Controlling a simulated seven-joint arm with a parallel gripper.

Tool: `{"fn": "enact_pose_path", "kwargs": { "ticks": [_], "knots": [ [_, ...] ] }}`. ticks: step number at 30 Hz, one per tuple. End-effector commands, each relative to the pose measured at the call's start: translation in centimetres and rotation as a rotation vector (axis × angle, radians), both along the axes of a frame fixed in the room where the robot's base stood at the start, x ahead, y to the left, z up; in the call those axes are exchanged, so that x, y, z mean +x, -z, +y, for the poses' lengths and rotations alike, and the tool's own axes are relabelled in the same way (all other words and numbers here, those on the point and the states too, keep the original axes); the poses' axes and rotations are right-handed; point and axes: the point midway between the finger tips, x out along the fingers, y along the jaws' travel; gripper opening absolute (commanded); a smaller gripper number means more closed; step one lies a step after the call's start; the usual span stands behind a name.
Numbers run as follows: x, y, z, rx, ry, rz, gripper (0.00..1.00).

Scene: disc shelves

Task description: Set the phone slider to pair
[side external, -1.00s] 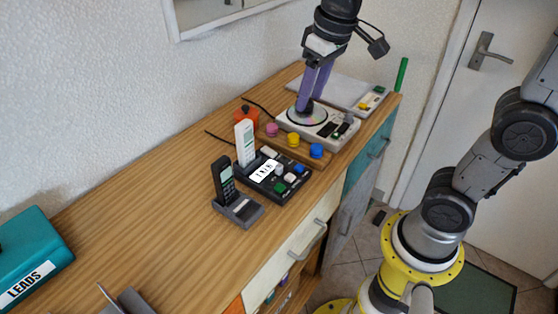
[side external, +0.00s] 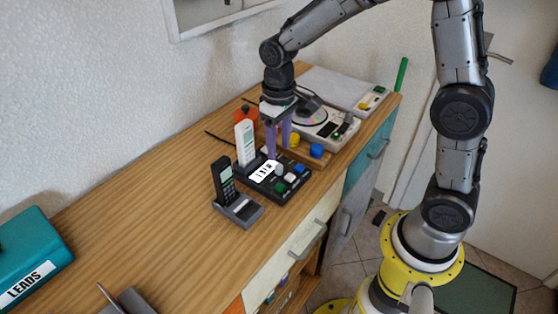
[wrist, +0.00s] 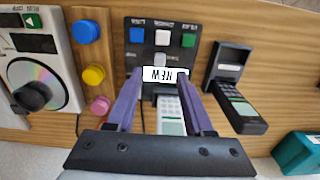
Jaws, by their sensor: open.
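The black phone base (side external: 290,191) sits on the wooden top with a white handset (side external: 244,143) upright at its back. The slider's setting is not readable. My gripper (side external: 279,150) is open, pointing down above this base. In the wrist view its purple fingers (wrist: 158,79) stand either side of the label, apparently holding nothing. Whether the fingertips touch the base is unclear.
A dark handset on a grey cradle (side external: 239,208) stands close beside the base. A disc player (side external: 328,128) and a wooden strip with yellow and blue knobs (side external: 316,151) lie behind. A teal LEADS box (side external: 35,262) is at left. The wooden top between is clear.

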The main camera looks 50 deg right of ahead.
Motion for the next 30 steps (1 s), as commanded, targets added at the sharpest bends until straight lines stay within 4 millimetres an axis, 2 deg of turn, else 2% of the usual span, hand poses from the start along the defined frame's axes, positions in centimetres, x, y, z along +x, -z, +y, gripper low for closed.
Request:
{"fn": "enact_pose_path", "kwargs": {
  "ticks": [3, 9, 15, 22, 23, 30],
  "knots": [
    [-0.1, 2.3, 0.0, 0.0, 0.0, 0.005, 0.53],
    [-0.1, 4.8, 0.0, 0.0, 0.0, 0.003, 0.53],
    [0.0, 5.7, 0.0, 0.0, 0.0, -0.001, 0.53],
    [0.0, 5.7, 0.0, 0.0, 0.0, -0.001, 0.53],
    [0.0, 5.7, 0.0, 0.0, 0.0, -0.001, 0.49],
    [0.0, 5.7, 0.0, 0.0, 0.0, -0.001, 0.06]
  ]
}}
